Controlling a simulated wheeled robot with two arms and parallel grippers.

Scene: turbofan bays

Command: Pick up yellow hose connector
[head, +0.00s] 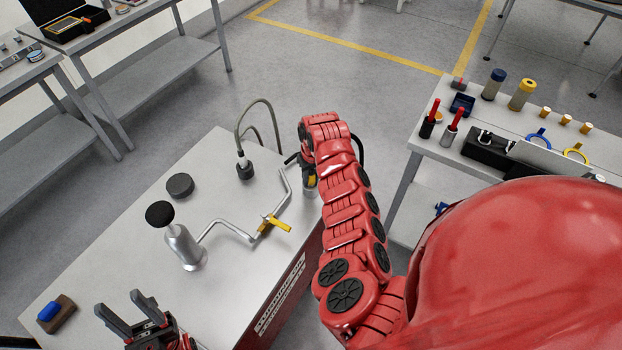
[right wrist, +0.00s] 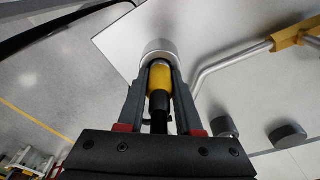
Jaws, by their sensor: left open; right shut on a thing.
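The yellow hose connector (right wrist: 160,78) is between the two fingers of my right gripper (right wrist: 160,88), which is shut on it. A small yellow part of it shows in the head view (head: 311,181). Its far end meets a silver round fitting (right wrist: 158,47), also visible in the head view (head: 311,191); I cannot tell whether it is still seated there. A black hose leads from its near end. My right arm hides much of this from above. My left gripper (head: 128,312) is open and empty over the bench's near side.
The grey bench (head: 120,230) bears a bent pipe with a yellow handle (head: 272,224), a silver cylinder (head: 184,247), a black disc (head: 180,185), a dark hose fitting (head: 245,169) and a blue-topped block (head: 55,313). A side table (head: 415,140) holds tools and parts.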

